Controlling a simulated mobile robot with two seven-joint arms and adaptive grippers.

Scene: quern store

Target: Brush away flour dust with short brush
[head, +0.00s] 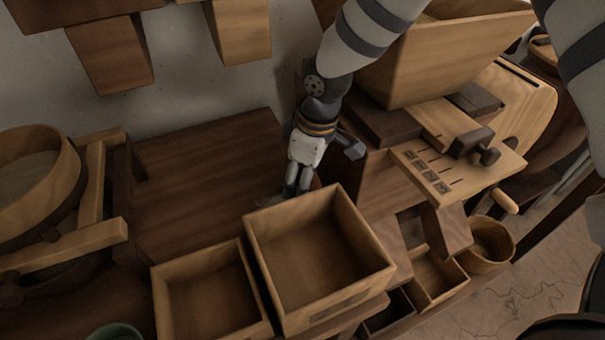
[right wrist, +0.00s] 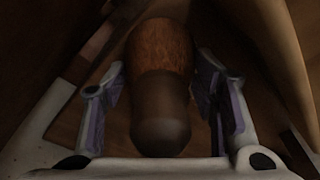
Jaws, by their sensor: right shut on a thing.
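My right gripper (head: 297,188) reaches down behind the light wooden box, close to the dark bench top (head: 205,165). In the right wrist view its two fingers (right wrist: 160,105) stand on either side of the short brush (right wrist: 162,85), shut on it. The brush shows a dark rounded end towards the camera and a reddish-brown part beyond. In the head view the gripper and box mostly hide the brush. A faint pale patch (head: 270,200), perhaps flour dust, lies on the bench just left of the fingertips. My left gripper is not in view.
Two open wooden boxes, one light (head: 318,262) and one lower (head: 210,296), stand in front of the gripper. A wooden mill with a hopper (head: 440,55) stands close on the right. A round sieve (head: 68,165) on a frame is at the left. The bench between is clear.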

